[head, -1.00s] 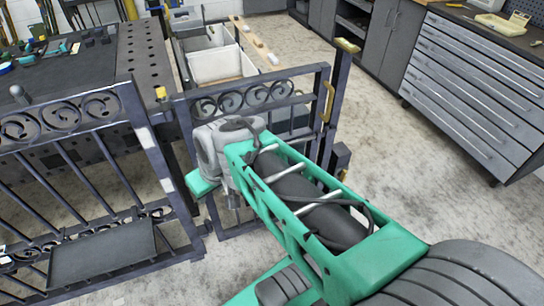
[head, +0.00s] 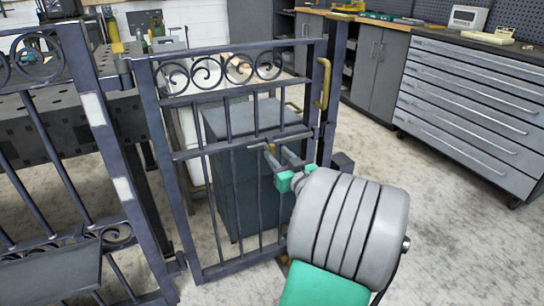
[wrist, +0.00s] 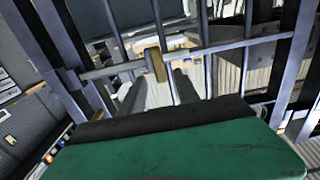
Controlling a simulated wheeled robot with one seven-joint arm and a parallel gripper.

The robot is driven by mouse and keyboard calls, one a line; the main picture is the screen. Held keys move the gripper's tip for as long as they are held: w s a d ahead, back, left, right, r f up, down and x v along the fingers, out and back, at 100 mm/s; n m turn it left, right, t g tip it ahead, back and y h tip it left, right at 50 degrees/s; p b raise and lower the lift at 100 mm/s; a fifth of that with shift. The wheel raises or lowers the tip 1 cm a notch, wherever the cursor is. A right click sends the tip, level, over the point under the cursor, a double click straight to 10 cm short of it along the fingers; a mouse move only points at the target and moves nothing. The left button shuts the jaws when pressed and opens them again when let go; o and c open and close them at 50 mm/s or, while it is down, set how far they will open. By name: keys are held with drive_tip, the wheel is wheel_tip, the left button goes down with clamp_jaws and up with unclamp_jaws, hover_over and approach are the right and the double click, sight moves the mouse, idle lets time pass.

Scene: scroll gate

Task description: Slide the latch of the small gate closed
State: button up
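The small gate (head: 222,99) is a dark metal frame with scrolls on top and upright bars. A brass latch knob (head: 270,149) sits on its middle rail. In the wrist view the knob (wrist: 156,64) stands on a pale horizontal rod (wrist: 218,48). My gripper (head: 281,160) is at the gate by the knob. In the wrist view my gripper (wrist: 158,86) has its two grey fingers apart, one on each side of the knob, with gaps showing. I cannot tell whether the rod's end enters the gate post (head: 331,90).
A brass pull handle (head: 323,83) is high on the gate's right edge. A fixed scroll fence (head: 95,110) stands at left. A dark box (head: 255,130) stands behind the gate. A grey drawer cabinet (head: 465,105) is at right, with open floor before it.

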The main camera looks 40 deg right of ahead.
sight(273, 150)
drive_tip(key=x, duration=0.4)
drive_tip(key=shift+w, duration=0.25)
drive_tip(key=shift+c, duration=0.6)
clamp_jaws()
idle(0.5)
